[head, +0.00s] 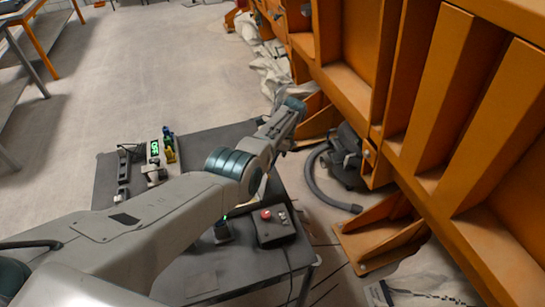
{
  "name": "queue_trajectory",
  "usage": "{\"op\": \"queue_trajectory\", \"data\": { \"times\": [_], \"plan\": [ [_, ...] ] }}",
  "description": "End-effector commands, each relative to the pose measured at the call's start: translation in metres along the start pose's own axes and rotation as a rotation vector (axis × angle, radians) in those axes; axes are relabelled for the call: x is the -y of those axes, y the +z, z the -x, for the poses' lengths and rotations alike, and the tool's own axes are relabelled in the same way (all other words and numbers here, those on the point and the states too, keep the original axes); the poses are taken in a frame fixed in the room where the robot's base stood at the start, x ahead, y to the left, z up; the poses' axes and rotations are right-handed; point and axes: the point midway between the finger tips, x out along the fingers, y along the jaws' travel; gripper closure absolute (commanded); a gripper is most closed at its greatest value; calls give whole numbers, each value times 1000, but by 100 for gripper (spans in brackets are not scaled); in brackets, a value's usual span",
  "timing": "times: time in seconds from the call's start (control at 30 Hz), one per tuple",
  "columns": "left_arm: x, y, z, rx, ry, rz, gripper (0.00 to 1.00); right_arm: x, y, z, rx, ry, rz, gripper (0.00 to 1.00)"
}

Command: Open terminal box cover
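No terminal box or cover can be made out for certain. A dark control box (274,227) with a red button and a few small knobs sits at the right edge of the dark table, with a cable running down from it. My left arm reaches from the lower left across the table, and its far end is close to the orange steel frame. The arm's own links hide most of its end, so I cannot make out the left fingers or whether they hold anything. My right gripper is not in view.
The orange frame (345,90) fills the right side, with a foot bracket (380,235) on the floor. A dark machine with a hose (318,185) stands beside it. Small devices, one with a green display (155,148), sit on the table (205,142). Open floor (150,70) lies upper left.

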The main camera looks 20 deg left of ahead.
Motion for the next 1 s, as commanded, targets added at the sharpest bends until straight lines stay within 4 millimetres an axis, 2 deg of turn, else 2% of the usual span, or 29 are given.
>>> {"op": "queue_trajectory", "data": {
  "times": [0.03,0.27,0.3,0.37,0.4,0.77,1.0],
  "plan": [
    [-1,2,-10,8,12,2,100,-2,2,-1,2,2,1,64],
    [-1,3,-10,10,13,3,100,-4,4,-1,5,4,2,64],
    [-1,4,-10,10,13,3,70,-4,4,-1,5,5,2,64],
    [-1,3,-9,9,12,3,58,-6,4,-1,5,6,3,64],
    [0,3,-8,8,10,3,57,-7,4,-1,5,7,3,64],
    [1,1,3,3,4,2,57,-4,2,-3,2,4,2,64],
    [4,2,46,2,3,4,57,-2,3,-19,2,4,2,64]
  ]
}}
